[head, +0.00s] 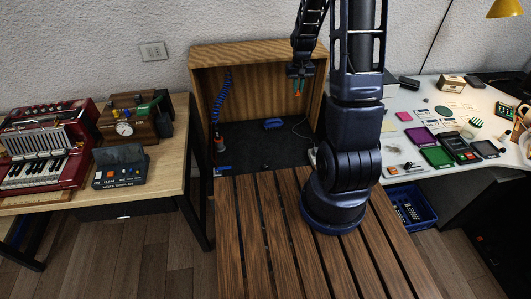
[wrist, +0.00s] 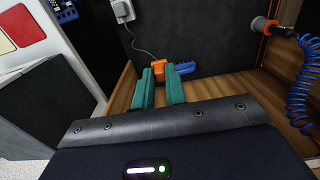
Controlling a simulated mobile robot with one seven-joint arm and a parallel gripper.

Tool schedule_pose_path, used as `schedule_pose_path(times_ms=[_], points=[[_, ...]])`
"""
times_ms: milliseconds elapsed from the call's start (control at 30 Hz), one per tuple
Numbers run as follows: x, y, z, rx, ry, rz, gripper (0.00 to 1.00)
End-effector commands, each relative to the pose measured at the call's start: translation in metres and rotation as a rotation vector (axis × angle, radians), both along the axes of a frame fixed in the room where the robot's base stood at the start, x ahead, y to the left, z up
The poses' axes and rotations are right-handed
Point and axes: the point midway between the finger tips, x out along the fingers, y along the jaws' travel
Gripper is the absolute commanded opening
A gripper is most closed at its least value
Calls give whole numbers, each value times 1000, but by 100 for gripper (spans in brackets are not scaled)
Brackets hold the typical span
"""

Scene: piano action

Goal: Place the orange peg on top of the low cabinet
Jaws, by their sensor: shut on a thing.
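The orange peg (wrist: 159,68) shows as a small orange piece between the fingertips in the wrist view. It is a tiny orange spot in the head view (head: 297,93). My gripper (wrist: 161,84) is shut on it with its teal fingers; the gripper (head: 299,86) hangs fingers-down before the upper right of the cabinet opening in the head view. Most of the peg is hidden by the fingers. The low cabinet (head: 258,49) is a wooden, open-fronted box against the wall. Its visible top looks bare. Its exact distance from the gripper I cannot tell.
A blue block (head: 273,123) lies on the dark cabinet floor. A coiled blue hose (head: 222,98) hangs inside at left. A slatted wooden table (head: 262,225) stands in front. Side tables hold an accordion (head: 45,155) at left and several small items at right.

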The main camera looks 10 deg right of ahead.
Motion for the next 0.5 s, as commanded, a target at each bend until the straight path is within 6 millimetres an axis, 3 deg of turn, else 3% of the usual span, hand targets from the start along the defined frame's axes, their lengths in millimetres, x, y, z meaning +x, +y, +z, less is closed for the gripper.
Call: schedule_pose_path(times_ms=[200, 500], points=[[-1, 0, -64, 0, 6, 0, 0], [-1, 0, -136, 0, 5, 0, 0]])
